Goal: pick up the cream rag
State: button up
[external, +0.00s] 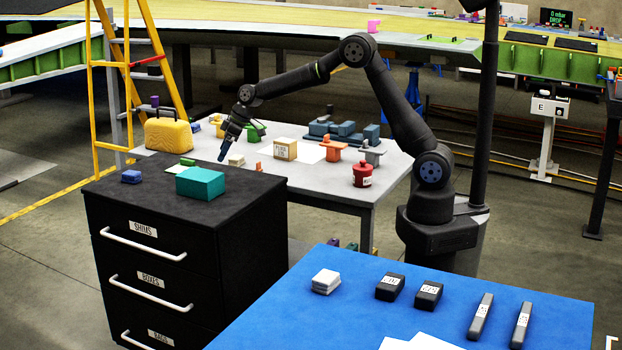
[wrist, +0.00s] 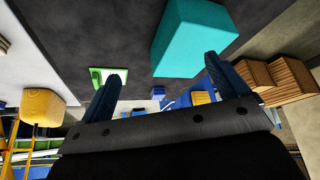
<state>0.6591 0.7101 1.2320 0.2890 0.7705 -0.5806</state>
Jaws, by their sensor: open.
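A small cream folded piece (external: 237,160), which looks like the cream rag, lies near the left front of the white table (external: 345,195). I cannot pick it out in the wrist view. My gripper (external: 222,157) points down just left of it in the external view, near the back edge of the black cabinet; its exact height is hard to tell. In the wrist view my gripper (wrist: 165,66) has its two dark blue fingers spread apart, with nothing between them.
A teal box (external: 200,183), a green piece (external: 180,166) and a blue block (external: 131,176) sit on the black cabinet (external: 150,205). A yellow case (external: 169,136), a cardboard box (external: 285,149) and a red canister (external: 362,174) stand on the white table. A white stack (external: 325,281) lies on the blue table.

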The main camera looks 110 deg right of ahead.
jog(key=s+d+f+m+h, duration=0.1)
jog(key=s+d, duration=0.3)
jog(key=d, duration=0.6)
jog(key=s+d+m, duration=0.1)
jog(key=s+d, duration=0.3)
jog(key=d, duration=0.5)
jog(key=m+h, duration=0.1)
jog(key=m, duration=0.1)
send_near(236, 157)
jog(key=x, duration=0.4)
jog(key=shift+w+a+f, duration=0.1)
jog(key=shift+w+f, duration=0.1)
jog(key=shift+f, duration=0.2)
jog(key=shift+d+x, duration=0.2)
jog(key=shift+x, duration=1.1)
jog(key=shift+d+x, duration=0.2)
jog(key=shift+x, duration=1.1)
jog(key=shift+s, duration=0.15)
jog(key=c, duration=1.1)
